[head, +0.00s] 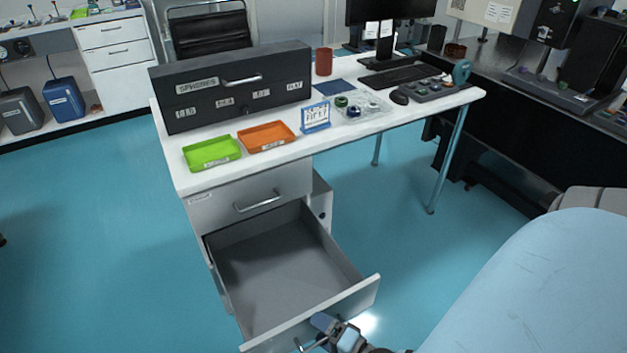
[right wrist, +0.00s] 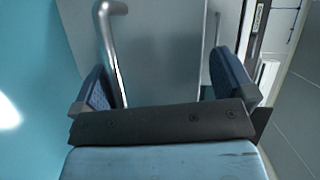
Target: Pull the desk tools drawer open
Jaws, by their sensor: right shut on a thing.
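The desk's drawer unit has a shut upper drawer (head: 290,185) with a metal bar handle. Below it, a lower drawer (head: 285,270) stands far out, and its grey inside looks empty. I cannot read a label that names either one as the desk tools drawer. My right gripper (head: 328,329) is at the front of the open drawer, shut on its handle (head: 306,345). In the right wrist view the metal handle (right wrist: 112,55) runs between the blue-padded fingers, closer to the left one. Much of the drawer's front face is hidden in the head view. My left gripper is not in view.
On the desktop (head: 350,135) are a dark case labelled SPHERES (head: 235,85), a green tray (head: 211,152), an orange tray (head: 265,136), a small blue-edged sign (head: 316,117) and a keyboard (head: 400,76). The blue floor (head: 110,230) left of the drawer is clear.

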